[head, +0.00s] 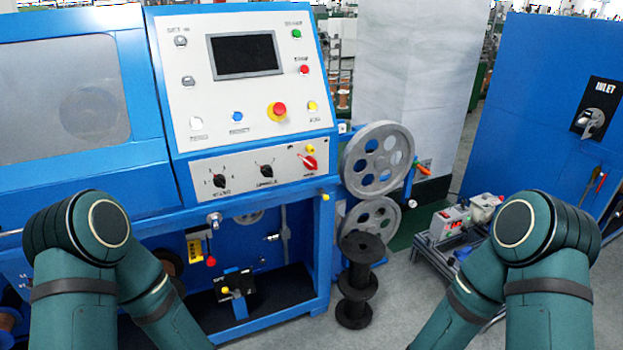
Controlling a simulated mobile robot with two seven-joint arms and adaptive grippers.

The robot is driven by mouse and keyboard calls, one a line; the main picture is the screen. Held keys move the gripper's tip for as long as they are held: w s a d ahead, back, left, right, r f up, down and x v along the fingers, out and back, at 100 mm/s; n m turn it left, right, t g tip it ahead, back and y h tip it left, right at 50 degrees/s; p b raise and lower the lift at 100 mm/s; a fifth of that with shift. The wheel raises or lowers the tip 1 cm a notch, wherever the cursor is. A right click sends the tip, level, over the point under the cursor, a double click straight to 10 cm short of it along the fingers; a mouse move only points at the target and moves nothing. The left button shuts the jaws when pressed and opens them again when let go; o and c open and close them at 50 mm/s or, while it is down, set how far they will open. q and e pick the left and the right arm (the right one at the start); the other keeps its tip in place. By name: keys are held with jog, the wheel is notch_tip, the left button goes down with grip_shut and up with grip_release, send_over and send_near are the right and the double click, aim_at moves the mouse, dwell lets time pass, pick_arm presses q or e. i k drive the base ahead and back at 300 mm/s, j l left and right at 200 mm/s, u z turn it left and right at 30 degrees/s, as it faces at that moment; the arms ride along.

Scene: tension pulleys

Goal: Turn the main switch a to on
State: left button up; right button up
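The blue machine (160,170) has a sloped white control panel on the left and centre. On its lower strip, a red rotary switch (309,163) sits at the right end, with its handle tilted. Two black rotary knobs are to its left, one in the middle (266,171) and one further left (219,181). The labels are too small to read, so I cannot tell which control is main switch a. Only the bent arms show at lower left and lower right; both grippers are out of view.
A red emergency button (279,110) and a dark screen (245,55) are on the upper panel. Grey pulleys (377,160) and a black spool (358,285) stand right of the machine. A blue cabinet (535,110) marked INLET has a switch (589,122). A low cart (450,262) stands before it.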

aim_at(310, 162)
jog(key=k+u, duration=0.25)
jog(key=u, duration=0.15)
jog(key=k+j+u, duration=0.15)
jog(key=u, duration=0.25)
jog(key=l+u, duration=0.1)
jog(key=u, duration=0.7)
jog(key=l+u, duration=0.15)
jog(key=u, duration=0.25)
jog(key=l, duration=3.9)
